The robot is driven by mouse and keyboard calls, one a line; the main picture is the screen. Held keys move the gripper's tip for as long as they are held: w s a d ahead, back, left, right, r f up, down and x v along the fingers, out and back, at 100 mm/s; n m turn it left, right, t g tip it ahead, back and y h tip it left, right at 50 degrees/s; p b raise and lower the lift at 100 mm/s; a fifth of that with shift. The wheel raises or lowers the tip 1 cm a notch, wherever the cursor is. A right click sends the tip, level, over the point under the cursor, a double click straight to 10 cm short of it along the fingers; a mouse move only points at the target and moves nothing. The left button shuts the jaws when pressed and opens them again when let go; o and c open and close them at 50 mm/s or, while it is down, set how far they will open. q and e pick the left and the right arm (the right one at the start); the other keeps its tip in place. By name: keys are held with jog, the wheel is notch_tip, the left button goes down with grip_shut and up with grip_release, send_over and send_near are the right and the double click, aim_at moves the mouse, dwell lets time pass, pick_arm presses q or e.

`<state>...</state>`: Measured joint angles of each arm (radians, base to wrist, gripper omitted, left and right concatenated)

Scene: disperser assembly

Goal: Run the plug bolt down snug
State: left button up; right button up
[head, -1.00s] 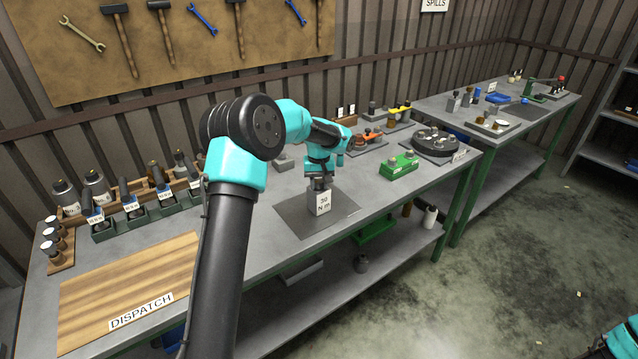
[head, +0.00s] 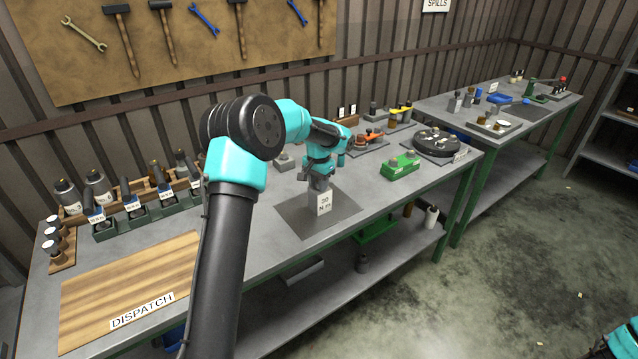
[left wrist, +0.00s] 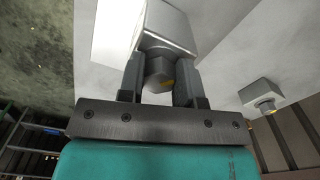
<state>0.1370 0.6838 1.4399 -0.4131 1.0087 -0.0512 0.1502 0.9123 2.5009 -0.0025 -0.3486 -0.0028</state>
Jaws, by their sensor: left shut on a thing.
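My left gripper (head: 319,184) points down over a grey block with a white torque label (head: 324,203), on a dark mat on the bench. How deep the bolt sits is hidden. My right gripper is not in view; only a bit of my right arm shows at the bottom right corner.
A green fixture (head: 400,167) and a dark round carousel (head: 436,143) stand to the right. A small grey block (head: 284,160) stands behind. Racks of bottles and parts line the back left. The wooden dispatch board (head: 130,290) is bare.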

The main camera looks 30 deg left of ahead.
pick_arm(q)
jog(key=m, duration=0.5)
jog(key=shift+a+m, duration=0.15)
jog(key=shift+m, duration=0.15)
jog(key=m, duration=0.5)
jog(key=shift+w+a+m, duration=0.15)
jog(key=shift+w+m, duration=0.05)
jog(key=shift+m, duration=0.1)
jog(key=o, duration=0.9)
notch_tip(320, 180, up, 18)
jog(key=shift+f, duration=0.25)
dwell(0.4)
